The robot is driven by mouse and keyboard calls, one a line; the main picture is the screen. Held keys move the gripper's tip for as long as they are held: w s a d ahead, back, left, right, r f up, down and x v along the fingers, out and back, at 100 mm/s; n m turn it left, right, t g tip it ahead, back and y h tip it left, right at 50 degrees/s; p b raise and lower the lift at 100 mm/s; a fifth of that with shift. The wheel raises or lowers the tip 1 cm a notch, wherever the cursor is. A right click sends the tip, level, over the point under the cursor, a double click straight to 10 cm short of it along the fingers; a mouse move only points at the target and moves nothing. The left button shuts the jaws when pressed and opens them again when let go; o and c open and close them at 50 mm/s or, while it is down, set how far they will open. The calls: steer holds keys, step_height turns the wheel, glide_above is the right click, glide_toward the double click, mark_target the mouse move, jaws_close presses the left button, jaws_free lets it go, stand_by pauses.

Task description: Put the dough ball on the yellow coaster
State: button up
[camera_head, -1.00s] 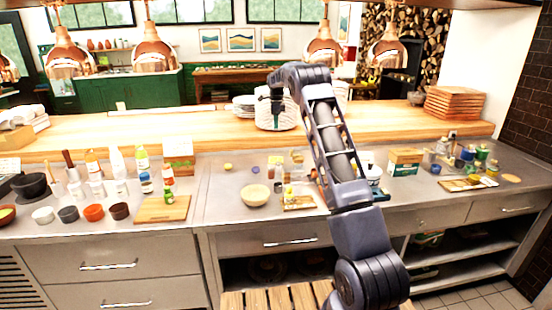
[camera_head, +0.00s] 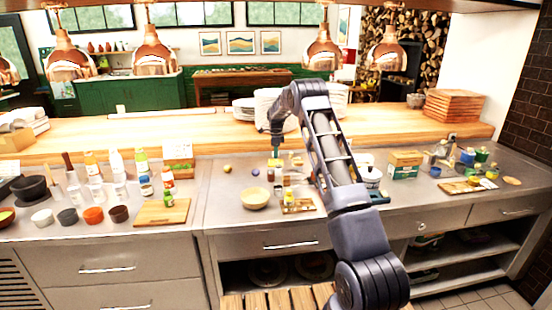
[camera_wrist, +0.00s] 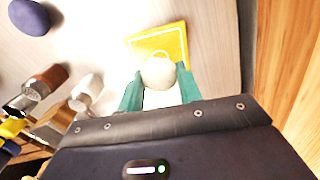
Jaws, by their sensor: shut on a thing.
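My gripper (camera_wrist: 158,82) has its teal fingers shut on the pale dough ball (camera_wrist: 158,72) in the wrist view. The yellow coaster (camera_wrist: 173,34) lies flat on the counter beyond the ball, and the ball overlaps its near part in the picture. I cannot tell whether the ball touches the coaster. In the head view my gripper (camera_head: 276,146) points down over the back of the steel counter, just above the yellow coaster (camera_head: 274,163). The ball is too small to make out there.
A dark blue round thing (camera_wrist: 28,17) and several small bottles and shakers lie to the left in the wrist view. A cream bowl (camera_head: 255,198) stands nearer on the counter. The raised wooden ledge (camera_head: 215,131) runs close behind my gripper.

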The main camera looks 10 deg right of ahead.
steer(key=shift+f, duration=1.4)
steer(key=shift+f, duration=0.15)
steer(key=o, duration=1)
